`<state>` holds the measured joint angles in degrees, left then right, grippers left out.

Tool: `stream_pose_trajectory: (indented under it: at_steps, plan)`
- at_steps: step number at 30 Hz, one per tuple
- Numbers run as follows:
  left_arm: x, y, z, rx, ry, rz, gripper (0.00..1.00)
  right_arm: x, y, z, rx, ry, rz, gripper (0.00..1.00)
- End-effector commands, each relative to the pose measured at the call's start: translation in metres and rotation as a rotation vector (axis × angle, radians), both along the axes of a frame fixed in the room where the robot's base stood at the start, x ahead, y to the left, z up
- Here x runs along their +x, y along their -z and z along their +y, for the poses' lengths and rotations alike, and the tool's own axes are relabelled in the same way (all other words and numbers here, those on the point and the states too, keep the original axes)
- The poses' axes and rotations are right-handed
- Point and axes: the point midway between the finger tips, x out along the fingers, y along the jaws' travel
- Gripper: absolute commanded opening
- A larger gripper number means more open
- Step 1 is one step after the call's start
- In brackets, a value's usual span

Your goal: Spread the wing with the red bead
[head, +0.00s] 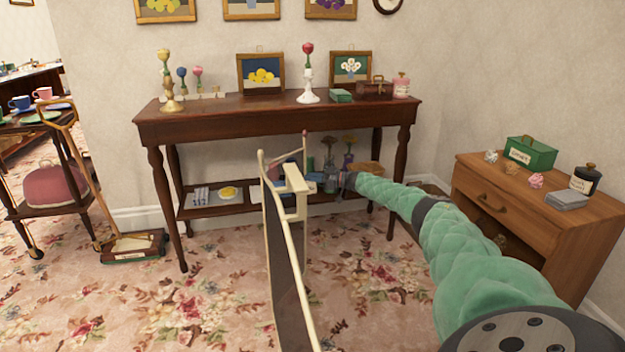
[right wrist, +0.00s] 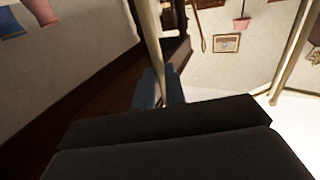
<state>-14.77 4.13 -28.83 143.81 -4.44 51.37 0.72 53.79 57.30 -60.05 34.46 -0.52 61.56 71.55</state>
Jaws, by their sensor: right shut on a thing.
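A folding screen with a cream frame (head: 293,262) and dark panels stands upright in the middle of the head view. Its nearer panel (head: 280,250) is seen nearly edge-on and runs toward me. Another part of the frame rises behind it, with small knobs on its posts. My left gripper is out of view.
A dark console table (head: 270,122) with candlesticks and pictures stands behind the screen. A wooden cabinet (head: 540,205) is at right, a tea cart (head: 65,205) at left. A carpet sweeper (head: 133,247) lies on the floor.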

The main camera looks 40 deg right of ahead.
Motion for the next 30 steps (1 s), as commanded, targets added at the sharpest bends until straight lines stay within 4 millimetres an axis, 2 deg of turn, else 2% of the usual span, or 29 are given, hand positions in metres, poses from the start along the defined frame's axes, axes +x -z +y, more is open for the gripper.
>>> stream_pose_trajectory:
  at_steps: [2,3,6,17,30]
  plan:
    - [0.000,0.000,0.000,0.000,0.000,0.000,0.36,0.000,-0.002,-0.001,0.002,0.001,-0.002,0.00]
    - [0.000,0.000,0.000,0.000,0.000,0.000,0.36,0.000,-0.002,-0.001,0.002,0.001,-0.002,0.18]
    - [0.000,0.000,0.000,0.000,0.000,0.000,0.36,0.000,-0.002,-0.001,0.002,0.001,-0.002,0.34]
    - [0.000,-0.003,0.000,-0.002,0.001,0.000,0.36,-0.005,-0.001,-0.003,0.001,0.000,0.000,0.34]
    - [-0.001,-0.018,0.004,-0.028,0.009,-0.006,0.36,-0.055,-0.001,-0.037,0.002,0.001,0.000,0.34]
